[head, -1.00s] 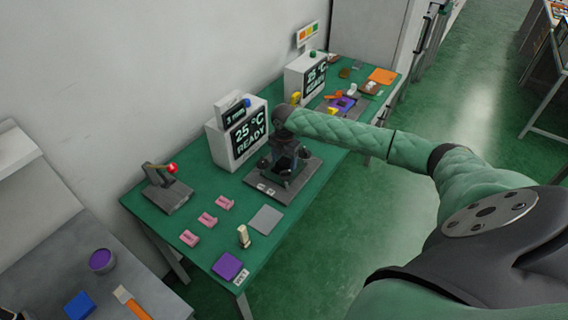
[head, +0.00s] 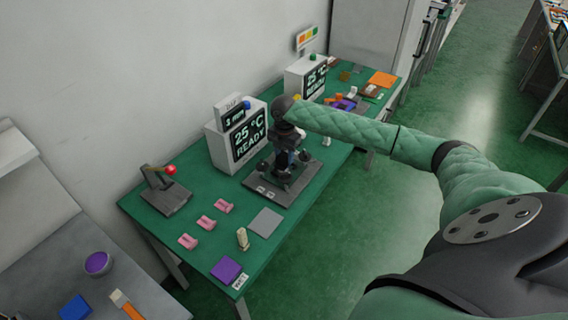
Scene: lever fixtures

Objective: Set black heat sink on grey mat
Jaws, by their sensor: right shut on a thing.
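My right gripper (head: 285,157) points down over a dark grey fixture plate (head: 270,190) in the middle of the green table. It is shut on a small dark thing that looks like the black heat sink, mostly hidden by the gripper and dark fixture parts around it. I cannot tell whether it touches the plate. The grey mat (head: 265,222) is a flat, bare square nearer the table's front, below the plate in the picture. My left gripper is not in view.
A white 25 °C READY box (head: 236,138) stands behind the plate. A red-knobbed lever fixture (head: 167,190) is at the left. Pink pieces (head: 206,222), a cream piece (head: 242,239) and a purple square (head: 226,269) lie near the mat. A second box (head: 305,78) stands farther back.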

